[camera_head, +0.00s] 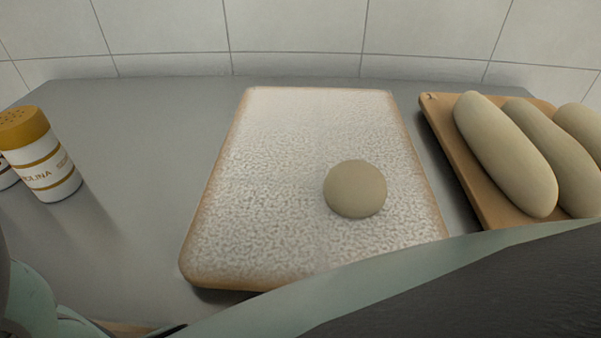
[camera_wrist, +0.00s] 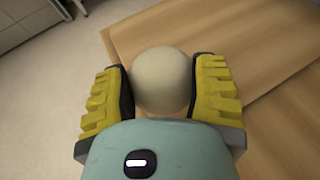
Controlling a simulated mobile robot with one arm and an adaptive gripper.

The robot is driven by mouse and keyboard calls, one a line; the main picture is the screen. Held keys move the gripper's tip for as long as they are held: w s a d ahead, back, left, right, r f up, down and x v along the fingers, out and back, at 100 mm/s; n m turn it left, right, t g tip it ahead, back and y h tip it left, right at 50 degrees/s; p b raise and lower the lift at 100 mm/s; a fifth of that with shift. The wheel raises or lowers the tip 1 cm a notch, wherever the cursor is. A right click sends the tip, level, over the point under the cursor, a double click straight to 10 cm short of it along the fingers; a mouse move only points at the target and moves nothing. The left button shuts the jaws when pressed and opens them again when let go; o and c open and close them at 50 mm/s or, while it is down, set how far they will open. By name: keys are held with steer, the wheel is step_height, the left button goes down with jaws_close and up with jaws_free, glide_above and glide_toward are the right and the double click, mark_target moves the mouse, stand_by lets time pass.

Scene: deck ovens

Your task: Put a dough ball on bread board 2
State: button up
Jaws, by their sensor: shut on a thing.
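My gripper (camera_wrist: 161,86) is shut on a pale round dough ball (camera_wrist: 163,79), with a yellow-ribbed finger on each side of it. Below the ball in the wrist view is a light wooden surface (camera_wrist: 265,50); I cannot tell whether the ball touches it. In the head view another dough ball (camera_head: 355,188) rests on a flour-dusted board (camera_head: 270,180), right of its middle. My gripper does not show in the head view. No board number is readable, so I cannot tell which is bread board 2.
A wooden board (camera_head: 462,170) at the right holds several long dough loaves (camera_head: 506,152). A yellow-capped shaker (camera_head: 43,155) stands at the left on the grey counter (camera_head: 150,140). A tiled wall (camera_head: 300,30) closes the back. My arm covers the lower right.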

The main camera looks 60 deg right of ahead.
steer(key=w+d+r+m+h+p, duration=0.3)
steer(key=w+r+p, duration=0.65)
steer(key=r, duration=0.45)
steer(key=w+d+r+m+h+p, duration=0.2)
steer(key=w+r+m+h+p, duration=0.15)
steer(key=w+r+p, duration=0.9)
steer(key=w+d+r+m+g+h+p, duration=0.2)
steer(key=w+d+r+p, duration=0.15)
steer(key=d+r, duration=0.45)
steer(key=w+d+r+m+g+h+p, duration=0.15)
steer(key=d+r+p, duration=0.35)
steer(key=r, duration=0.5)
steer(key=w+d+r+m+g+h+p, duration=0.1)
steer(key=w+d+r+m+h+p, duration=0.15)
steer(key=d+r, duration=0.6)
step_height(320, 180, up, 32)
steer(key=p, duration=3.8)
steer(key=shift+r+n, duration=0.25)
steer(key=shift+n, duration=0.1)
steer(key=shift+f, duration=0.15)
